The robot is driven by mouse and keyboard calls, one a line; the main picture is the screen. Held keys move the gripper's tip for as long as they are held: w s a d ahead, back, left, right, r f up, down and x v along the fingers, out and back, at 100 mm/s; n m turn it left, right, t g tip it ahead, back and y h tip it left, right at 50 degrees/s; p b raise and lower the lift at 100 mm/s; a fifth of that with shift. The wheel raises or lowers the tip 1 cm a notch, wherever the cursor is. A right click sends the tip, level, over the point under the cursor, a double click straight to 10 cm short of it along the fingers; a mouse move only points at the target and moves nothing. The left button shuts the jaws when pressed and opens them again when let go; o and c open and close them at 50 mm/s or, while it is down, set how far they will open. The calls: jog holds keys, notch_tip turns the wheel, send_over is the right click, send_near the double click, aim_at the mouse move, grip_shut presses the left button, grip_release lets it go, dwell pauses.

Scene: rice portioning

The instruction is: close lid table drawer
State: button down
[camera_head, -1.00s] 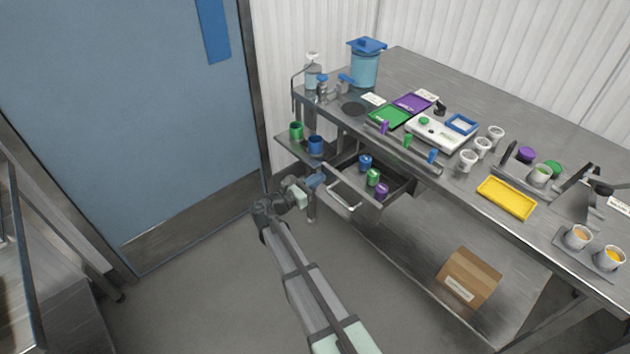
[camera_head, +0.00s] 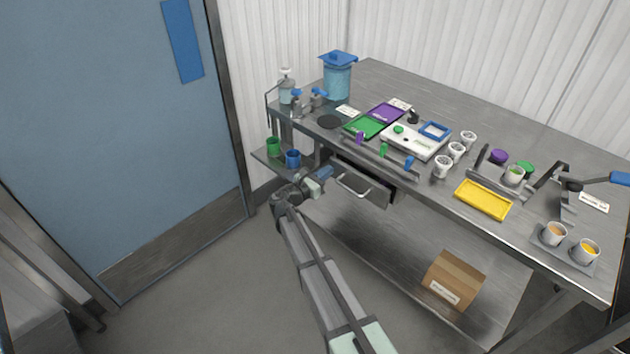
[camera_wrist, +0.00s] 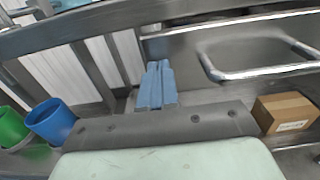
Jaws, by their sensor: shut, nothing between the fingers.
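The lid table drawer (camera_head: 366,188) is a grey metal drawer under the left part of the steel table (camera_head: 480,130). It sticks out a little from the table front. Its bar handle (camera_head: 353,186) also shows large at the right of the wrist view (camera_wrist: 255,72). My gripper (camera_head: 325,173) has blue fingers, shut and empty, at the left end of the drawer front. In the wrist view the closed fingertips (camera_wrist: 155,68) point at the metal front left of the handle. I cannot tell whether they touch it. The drawer's contents are mostly hidden.
A side shelf (camera_head: 268,158) left of the drawer holds a green cup (camera_head: 274,147) and a blue cup (camera_head: 293,158), close to my gripper. Trays, a scale (camera_head: 415,140) and white cups stand on the tabletop. A cardboard box (camera_head: 453,278) sits on the lower shelf. The floor in front is clear.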

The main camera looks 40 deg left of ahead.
jog(key=shift+w, duration=1.2)
jog(key=shift+w+r, duration=0.1)
jog(key=shift+w, duration=0.05)
jog(key=s, duration=1.5)
jog(key=shift+m, duration=0.3)
